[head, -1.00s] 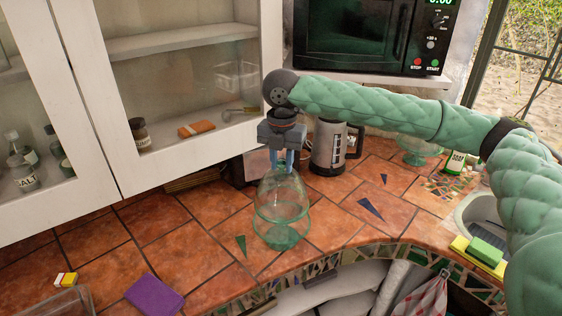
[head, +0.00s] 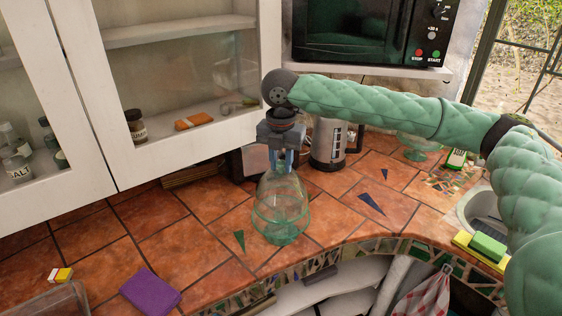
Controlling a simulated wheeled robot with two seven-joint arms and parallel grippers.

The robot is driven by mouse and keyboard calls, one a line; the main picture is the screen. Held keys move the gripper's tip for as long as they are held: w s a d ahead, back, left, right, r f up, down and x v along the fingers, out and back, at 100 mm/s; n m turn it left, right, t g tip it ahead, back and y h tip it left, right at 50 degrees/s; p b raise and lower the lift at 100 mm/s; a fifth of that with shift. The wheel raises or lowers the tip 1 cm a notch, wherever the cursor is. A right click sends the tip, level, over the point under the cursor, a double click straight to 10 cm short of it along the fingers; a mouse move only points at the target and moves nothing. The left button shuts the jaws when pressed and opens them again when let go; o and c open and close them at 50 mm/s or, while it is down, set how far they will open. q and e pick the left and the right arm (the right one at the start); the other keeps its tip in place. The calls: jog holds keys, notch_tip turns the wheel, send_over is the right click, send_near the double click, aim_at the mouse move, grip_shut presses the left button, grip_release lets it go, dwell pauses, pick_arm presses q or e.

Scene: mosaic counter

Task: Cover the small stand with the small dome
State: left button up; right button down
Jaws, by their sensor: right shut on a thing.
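My right gripper (head: 282,164) is shut on the top of the small dome (head: 281,192), a clear greenish glass bell held upright. The small stand (head: 279,239), of green glass, is directly under the dome on the front part of the tiled counter. The dome's lower rim overlaps the top of the stand in the head view. I cannot tell whether the rim rests on the stand or hangs just above it. My left gripper is not in view.
Another green glass stand (head: 419,148) is at the back right. A kettle (head: 327,145) stands behind the dome. A purple cloth (head: 150,292) lies front left, and sponges (head: 486,248) lie by the sink. The tiles left of the dome are mostly clear.

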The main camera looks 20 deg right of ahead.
aim_at(281, 171)
jog(key=shift+f, duration=0.7)
jog(key=shift+f+p, duration=0.35)
jog(key=shift+f, duration=0.6)
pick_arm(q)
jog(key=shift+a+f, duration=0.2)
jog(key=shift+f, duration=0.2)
